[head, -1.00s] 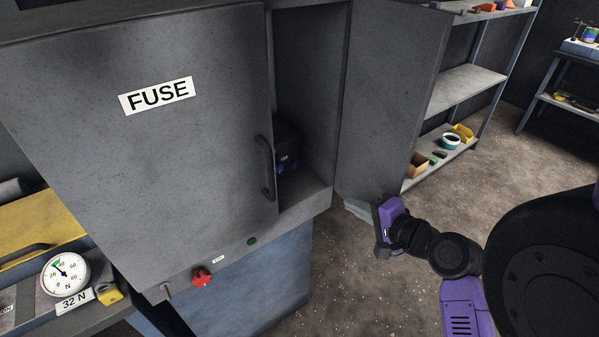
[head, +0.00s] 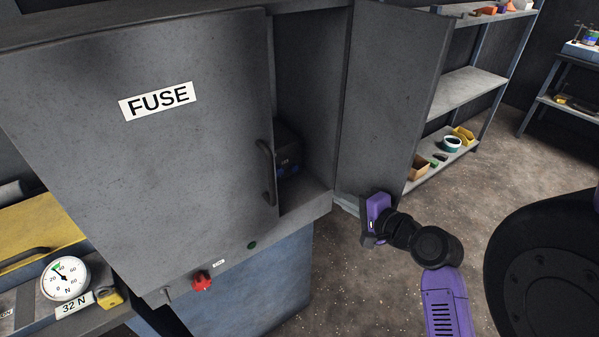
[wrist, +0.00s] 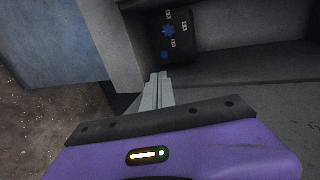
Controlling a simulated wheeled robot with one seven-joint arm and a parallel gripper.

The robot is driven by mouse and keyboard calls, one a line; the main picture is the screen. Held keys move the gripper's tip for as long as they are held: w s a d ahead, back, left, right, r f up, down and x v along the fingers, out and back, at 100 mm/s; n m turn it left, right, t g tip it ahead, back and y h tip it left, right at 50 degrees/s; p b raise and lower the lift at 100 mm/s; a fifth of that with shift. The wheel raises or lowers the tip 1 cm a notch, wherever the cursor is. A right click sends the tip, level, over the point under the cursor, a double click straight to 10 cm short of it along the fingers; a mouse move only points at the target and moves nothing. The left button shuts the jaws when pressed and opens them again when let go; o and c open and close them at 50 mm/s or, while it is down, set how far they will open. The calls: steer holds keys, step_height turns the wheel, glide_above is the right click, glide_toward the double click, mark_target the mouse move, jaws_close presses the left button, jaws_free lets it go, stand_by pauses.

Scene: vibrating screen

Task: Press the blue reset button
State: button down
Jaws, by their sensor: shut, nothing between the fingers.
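A black box (head: 289,149) with blue controls sits inside the open right part of the FUSE cabinet, partly hidden by the left door in the head view. In the wrist view the black box (wrist: 172,38) carries a star-shaped blue knob (wrist: 168,30) and a smaller round blue button (wrist: 165,56), with small unreadable white labels. My gripper (head: 340,197) is outside the cabinet, low by the opening, its pale fingers pointing toward it. In the wrist view the gripper (wrist: 163,76) is shut and empty. Its fingertips appear just below the box in the picture, apart from the controls.
The left cabinet door (head: 150,170) with its handle (head: 266,172) covers the left side. The right door (head: 392,100) stands open beside my gripper. A red knob (head: 202,283) and green button (head: 252,245) are on the lower front. Shelves (head: 465,90) stand behind.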

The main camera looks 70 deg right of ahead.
steer(key=p, duration=0.3)
glide_toward(293, 170)
steer(key=x, duration=0.5)
steer(key=shift+w+d+f, duration=0.15)
steer(key=shift+w+d, duration=0.2)
steer(key=shift+w, duration=0.3)
